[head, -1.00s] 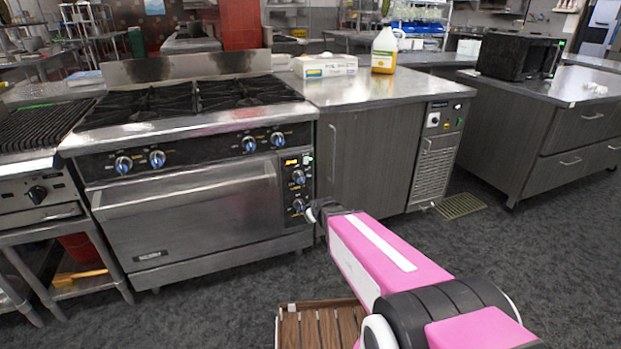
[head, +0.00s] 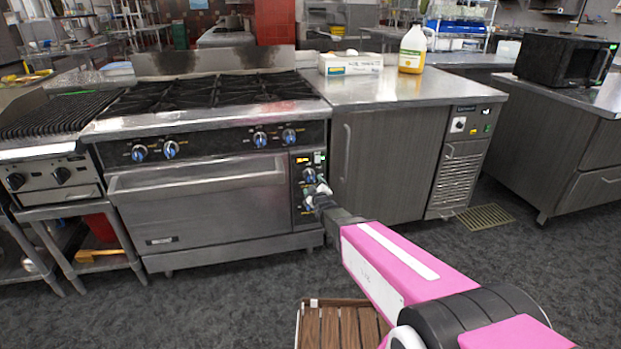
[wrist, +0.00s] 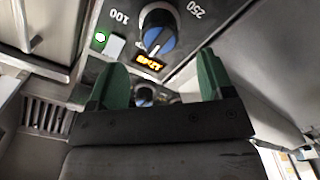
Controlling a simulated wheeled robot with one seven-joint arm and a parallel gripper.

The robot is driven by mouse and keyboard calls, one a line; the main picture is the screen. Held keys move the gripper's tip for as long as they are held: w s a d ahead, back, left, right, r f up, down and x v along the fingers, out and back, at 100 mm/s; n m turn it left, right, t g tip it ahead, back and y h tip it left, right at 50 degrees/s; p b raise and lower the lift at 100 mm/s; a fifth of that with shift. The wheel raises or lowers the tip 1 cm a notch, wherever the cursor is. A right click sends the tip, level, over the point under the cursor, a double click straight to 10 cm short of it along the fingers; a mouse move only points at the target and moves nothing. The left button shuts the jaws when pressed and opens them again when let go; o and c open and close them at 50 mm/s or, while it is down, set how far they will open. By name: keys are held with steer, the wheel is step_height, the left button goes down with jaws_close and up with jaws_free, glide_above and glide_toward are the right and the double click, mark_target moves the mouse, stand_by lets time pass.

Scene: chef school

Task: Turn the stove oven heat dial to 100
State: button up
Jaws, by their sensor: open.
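The stove (head: 210,190) has a narrow control panel right of its oven door. An upper dial (head: 309,175) shows there; the lower part of the panel is partly hidden by my gripper (head: 319,191). In the wrist view a blue-and-black dial (wrist: 158,31) sits beyond my fingertips, between marks 100 (wrist: 120,16) and 250 (wrist: 195,9). Its pale pointer line faces the orange display (wrist: 150,63). My gripper (wrist: 163,75) is open, its green fingers apart and empty. A second knob (wrist: 145,94) shows between them, farther down the picture.
The oven door handle (head: 195,182) sticks out left of the panel. A grey cabinet (head: 385,150) stands close on the right. A slatted wooden thing (head: 340,325) is low in front. The floor before the stove is otherwise clear.

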mark_target(311, 180)
steer(key=x, duration=0.8)
steer(key=shift+f, duration=0.1)
steer(key=c, duration=0.9)
